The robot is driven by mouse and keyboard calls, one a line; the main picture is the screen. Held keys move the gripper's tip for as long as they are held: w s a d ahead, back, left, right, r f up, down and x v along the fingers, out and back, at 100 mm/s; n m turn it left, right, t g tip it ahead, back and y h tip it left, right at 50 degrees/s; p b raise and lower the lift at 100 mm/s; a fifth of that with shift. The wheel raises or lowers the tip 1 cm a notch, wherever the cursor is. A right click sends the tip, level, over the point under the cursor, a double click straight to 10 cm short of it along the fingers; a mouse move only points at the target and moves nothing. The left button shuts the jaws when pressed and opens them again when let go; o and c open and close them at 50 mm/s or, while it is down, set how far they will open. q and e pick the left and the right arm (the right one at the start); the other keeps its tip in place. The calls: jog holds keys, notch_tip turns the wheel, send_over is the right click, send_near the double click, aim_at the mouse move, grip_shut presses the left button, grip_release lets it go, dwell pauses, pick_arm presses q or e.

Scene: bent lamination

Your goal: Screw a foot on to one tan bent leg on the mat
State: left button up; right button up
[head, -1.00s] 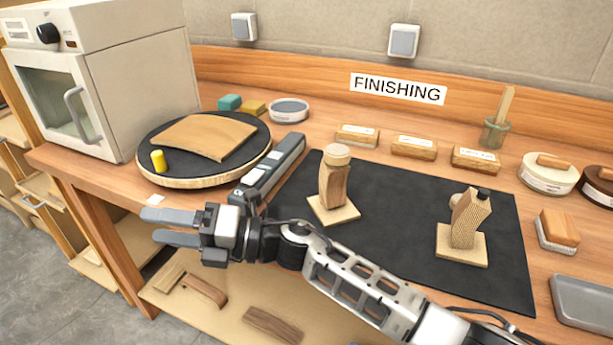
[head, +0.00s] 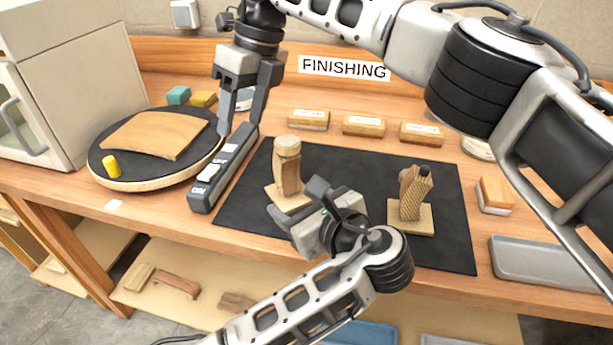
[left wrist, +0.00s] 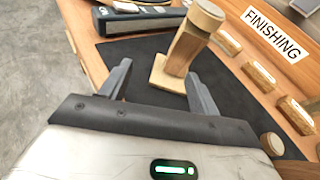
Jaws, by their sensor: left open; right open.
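A brown bent leg (head: 289,180) with a pale round cap (head: 287,146) stands on a square base on the dark mat (head: 340,225). It also shows in the left wrist view (left wrist: 184,53), ahead of the fingers. A second, tan leg (head: 418,190) with cross-hatched texture and a dark tip stands on its own base to the right. A rounded piece beside it is partly hidden. My left gripper (head: 297,202) is open and empty, in front of the capped leg; its fingers show apart (left wrist: 158,88). My right gripper (head: 242,124) points down, open, over the far end of the grey button bar.
The grey button bar (head: 208,173) lies left of the mat. A round board (head: 133,182) carries a curved wood sheet (head: 155,136) and yellow cylinder (head: 111,166). Labelled wooden blocks (head: 363,125) line the back. A grey tray (head: 540,262) is at right. My right arm crosses the upper right.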

pick_arm(q)
jog(key=m+h, duration=0.1)
jog(key=m, duration=0.1)
send_near(289, 179)
jog(key=shift+s+d+r, duration=0.25)
jog(key=shift+s+d, duration=0.4)
jog(key=shift+s, duration=0.2)
pick_arm(e)
jog(key=d+r+h, duration=0.1)
jog(key=d, duration=0.1)
jog(key=w+d+h, duration=0.1)
jog(key=d, duration=0.1)
jog(key=d+r+m+t+h, duration=0.1)
jog(key=d, duration=0.2)
jog(key=shift+w+r, duration=0.3)
jog(key=shift+a, duration=0.1)
pick_arm(q)
jog(key=x, duration=1.6)
jog(key=shift+f, duration=0.15)
